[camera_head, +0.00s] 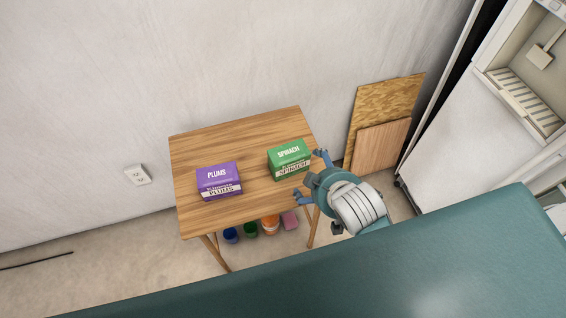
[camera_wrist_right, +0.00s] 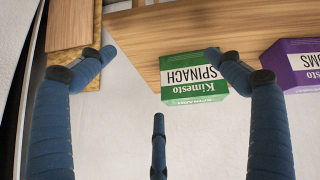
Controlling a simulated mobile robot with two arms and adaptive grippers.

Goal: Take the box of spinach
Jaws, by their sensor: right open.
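The green box of spinach (camera_head: 289,158) sits on the right part of a small wooden table (camera_head: 240,134) in the head view. My right gripper (camera_head: 311,176) is open and empty just right of the box, with its fingers spread towards it. In the right wrist view the spinach box (camera_wrist_right: 192,77) shows beyond the spread fingers of my right gripper (camera_wrist_right: 155,60), partly behind one fingertip. I cannot tell whether any finger touches the box. My left gripper is in neither view.
A purple box of plums (camera_head: 218,180) stands on the table left of the spinach; it also shows in the wrist view (camera_wrist_right: 296,64). Wooden boards (camera_head: 384,110) lean on the wall to the right. Several colored containers (camera_head: 270,225) stand under the table.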

